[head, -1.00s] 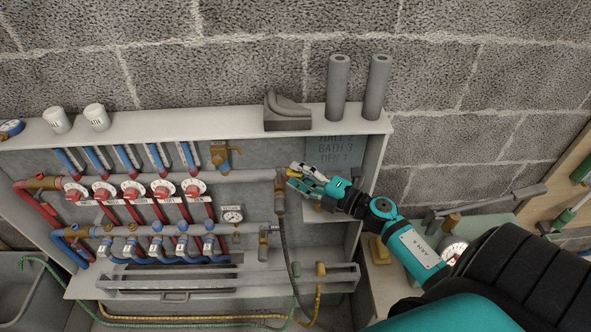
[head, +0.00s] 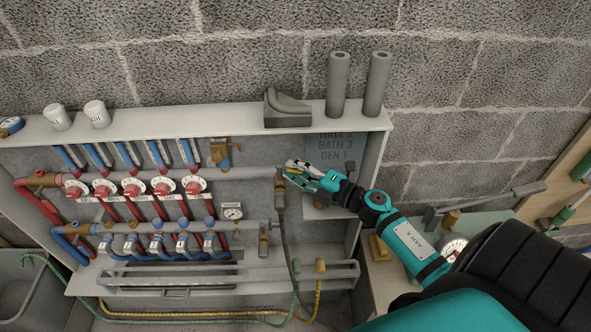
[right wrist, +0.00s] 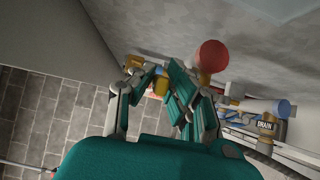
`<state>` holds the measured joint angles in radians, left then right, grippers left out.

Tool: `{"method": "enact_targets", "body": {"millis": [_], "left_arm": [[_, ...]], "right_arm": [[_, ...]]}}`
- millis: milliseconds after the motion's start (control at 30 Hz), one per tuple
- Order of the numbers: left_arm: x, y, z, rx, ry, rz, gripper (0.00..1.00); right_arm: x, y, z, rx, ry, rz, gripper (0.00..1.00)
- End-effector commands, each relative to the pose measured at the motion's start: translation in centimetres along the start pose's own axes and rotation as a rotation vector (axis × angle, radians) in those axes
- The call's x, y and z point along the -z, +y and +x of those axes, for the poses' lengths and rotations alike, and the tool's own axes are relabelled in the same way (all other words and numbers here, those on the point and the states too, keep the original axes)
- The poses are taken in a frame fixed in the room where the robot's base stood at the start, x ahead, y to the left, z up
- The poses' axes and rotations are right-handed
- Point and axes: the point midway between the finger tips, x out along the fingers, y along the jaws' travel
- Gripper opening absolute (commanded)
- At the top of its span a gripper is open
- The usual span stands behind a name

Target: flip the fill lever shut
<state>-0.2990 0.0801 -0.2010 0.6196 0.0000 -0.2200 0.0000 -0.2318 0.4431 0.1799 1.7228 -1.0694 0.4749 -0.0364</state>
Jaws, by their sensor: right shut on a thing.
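The fill lever shows as a small yellow piece (head: 292,171) by the brass valve (head: 280,192) at the right end of the upper grey manifold bar. My right gripper (head: 291,173) reaches in from the right, with its fingertips at the lever. It is shut on the lever, and its fingers hide most of it. In the right wrist view a yellow piece (right wrist: 161,84) shows between the fingers (right wrist: 160,78). The lever's exact angle is hard to tell. My left gripper is not in view.
Several red knobs (head: 132,187) line the upper bar. A gauge (head: 232,212) and a drain valve (head: 263,240) sit lower, left of a hanging grey hose (head: 287,245). Two grey tubes (head: 337,88) stand on the shelf above. A lettered board (head: 335,147) is behind the gripper.

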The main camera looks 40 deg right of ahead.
Motion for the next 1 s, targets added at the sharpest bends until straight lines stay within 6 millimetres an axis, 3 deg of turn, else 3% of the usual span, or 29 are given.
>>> {"method": "enact_targets", "body": {"millis": [300,667,700,867,1000], "left_arm": [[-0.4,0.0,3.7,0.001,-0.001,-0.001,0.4],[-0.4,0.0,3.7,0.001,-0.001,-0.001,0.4],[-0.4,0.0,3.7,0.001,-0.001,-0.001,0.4],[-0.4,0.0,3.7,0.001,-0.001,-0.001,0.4],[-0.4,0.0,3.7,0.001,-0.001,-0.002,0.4]], "right_arm": [[-0.9,-0.6,0.6,0.001,0.229,-0.004,0.0],[-0.9,-0.1,0.5,0.002,0.266,0.001,0.0],[-0.9,-0.1,0.5,0.002,0.266,0.001,0.13],[-0.9,-0.1,0.5,0.001,0.265,0.001,0.34],[-1.0,-0.1,0.6,0.001,0.264,0.0,0.35]]}}
